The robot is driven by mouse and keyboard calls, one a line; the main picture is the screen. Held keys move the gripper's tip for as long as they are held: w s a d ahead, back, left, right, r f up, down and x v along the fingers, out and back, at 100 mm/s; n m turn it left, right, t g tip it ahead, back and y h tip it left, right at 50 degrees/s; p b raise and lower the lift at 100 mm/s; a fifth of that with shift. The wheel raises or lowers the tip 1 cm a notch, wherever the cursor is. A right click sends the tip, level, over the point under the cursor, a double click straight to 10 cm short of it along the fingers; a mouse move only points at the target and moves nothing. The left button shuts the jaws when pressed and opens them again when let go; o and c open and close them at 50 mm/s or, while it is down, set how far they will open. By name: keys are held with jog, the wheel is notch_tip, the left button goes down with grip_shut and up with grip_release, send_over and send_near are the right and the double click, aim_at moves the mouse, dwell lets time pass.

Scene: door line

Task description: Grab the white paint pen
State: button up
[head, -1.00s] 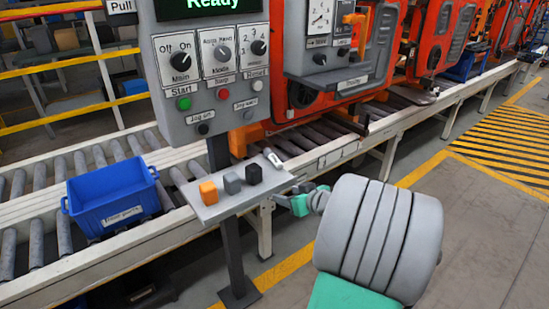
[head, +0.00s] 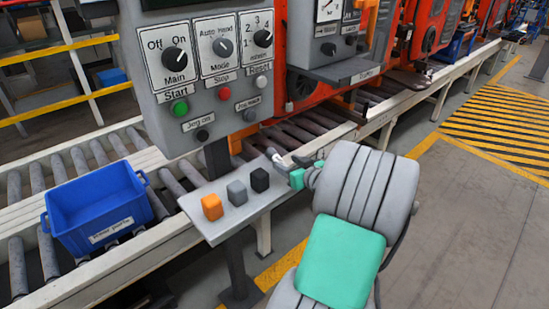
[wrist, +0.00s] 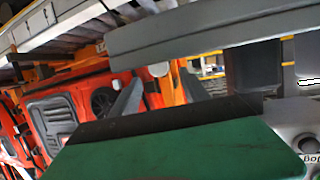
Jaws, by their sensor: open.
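The white paint pen (head: 273,155) lies at the far right end of the small grey shelf (head: 236,218) below the control panel. It is small in the head view, and part of it is hard to tell from my fingers. My gripper (head: 288,161) is open at that end of the shelf, just right of the pen. I cannot tell whether they touch. In the wrist view my open fingers (wrist: 158,93) show beyond my green gripper housing, below the shelf's grey edge (wrist: 215,33). I cannot make out the pen there.
An orange block (head: 212,207), a grey block (head: 237,193) and a black block (head: 260,179) stand in a row on the shelf. The control panel (head: 205,85) hangs above. A blue bin (head: 97,212) sits on the roller conveyor at left. Open floor lies at right.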

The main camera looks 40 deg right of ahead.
aim_at(283, 162)
jog(key=p+x, duration=0.1)
jog(key=x, duration=0.3)
jog(key=shift+w+a+f, duration=0.1)
jog(key=shift+w+f, duration=0.1)
jog(key=shift+w, duration=0.05)
grip_shut()
